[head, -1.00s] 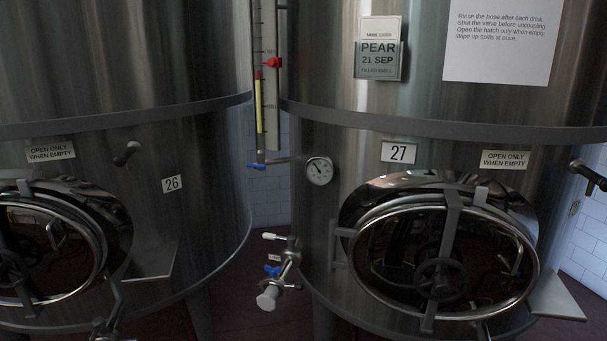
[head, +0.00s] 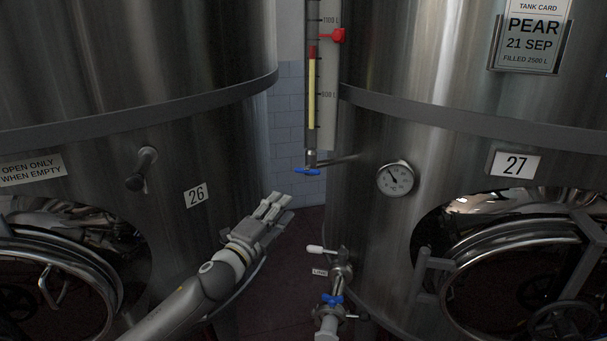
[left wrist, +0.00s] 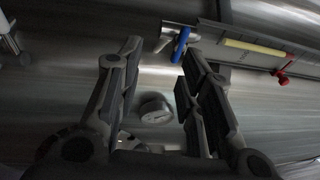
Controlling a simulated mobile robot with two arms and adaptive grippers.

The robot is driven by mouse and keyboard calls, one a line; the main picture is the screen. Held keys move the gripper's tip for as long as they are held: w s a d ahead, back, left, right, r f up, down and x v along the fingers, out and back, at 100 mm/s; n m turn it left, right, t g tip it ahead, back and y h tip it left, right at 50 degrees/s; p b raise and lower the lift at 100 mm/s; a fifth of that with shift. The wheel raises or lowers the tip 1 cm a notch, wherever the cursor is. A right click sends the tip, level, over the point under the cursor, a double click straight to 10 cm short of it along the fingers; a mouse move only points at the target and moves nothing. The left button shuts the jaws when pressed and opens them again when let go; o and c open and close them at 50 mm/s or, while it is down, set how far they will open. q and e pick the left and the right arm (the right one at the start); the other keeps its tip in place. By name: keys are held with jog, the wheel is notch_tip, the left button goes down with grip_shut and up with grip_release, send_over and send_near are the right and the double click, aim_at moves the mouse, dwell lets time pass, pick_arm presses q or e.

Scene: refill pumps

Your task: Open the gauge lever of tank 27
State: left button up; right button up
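Tank 27 (head: 390,240) is the steel tank on the right, with its number plate (head: 515,164). Its gauge tube (head: 312,95) hangs upright at its left side. The blue gauge lever (head: 307,171) sits at the tube's foot and lies crosswise to the tube. In the left wrist view the blue lever (left wrist: 181,44) shows beyond the fingertips. My left gripper (head: 279,202) is below and left of the lever in the head view, apart from it. Its fingers (left wrist: 160,72) are spread with nothing between them. My right gripper is not in view.
A round dial (head: 395,179) is on tank 27, right of the lever. A lower valve (head: 332,300) with a blue handle juts out below. Tank 26 (head: 200,110) stands to the left, with a sampling knob (head: 143,170). A narrow gap lies between the tanks.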

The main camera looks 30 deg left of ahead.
aim_at(306, 173)
pick_arm(q)
jog(key=shift+m+t, duration=0.3)
jog(key=shift+m, duration=0.1)
jog(key=w+r, duration=0.1)
jog(key=w, duration=0.2)
jog(key=w+r+p, duration=0.1)
jog(key=w+r, duration=0.1)
jog(key=w+r+p, duration=0.1)
jog(key=w, duration=0.2)
jog(key=shift+w+r, duration=0.3)
jog(key=shift+w, duration=0.05)
jog(key=shift+w+p, duration=0.3)
jog(key=shift+w, duration=0.05)
jog(key=shift+w+r, duration=0.1)
jog(key=shift+w, duration=0.3)
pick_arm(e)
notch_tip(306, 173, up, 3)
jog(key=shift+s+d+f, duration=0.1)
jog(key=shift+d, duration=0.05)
pick_arm(q)
jog(key=shift+c, duration=0.2)
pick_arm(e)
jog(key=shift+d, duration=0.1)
pick_arm(q)
grip_shut()
